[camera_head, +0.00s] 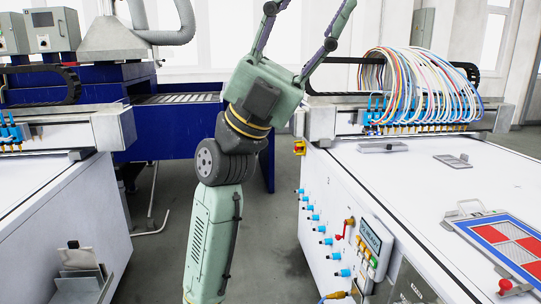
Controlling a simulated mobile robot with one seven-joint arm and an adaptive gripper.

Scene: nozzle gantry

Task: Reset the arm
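My gripper (308,14) is raised at the top centre of the head view, on my green arm. Its two fingers point up and spread wide apart. Their tips are at or beyond the top edge of the picture. I see nothing between the visible parts of the fingers. The gripper appears apart from the machines around it, over the aisle between two white benches.
The right white bench (405,185) carries a gantry with a bundle of coloured hoses (425,85) and a red-and-blue panel (505,243). The left white bench (50,225) flanks the aisle. A blue machine (185,130) stands behind. Grey floor (285,225) shows between.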

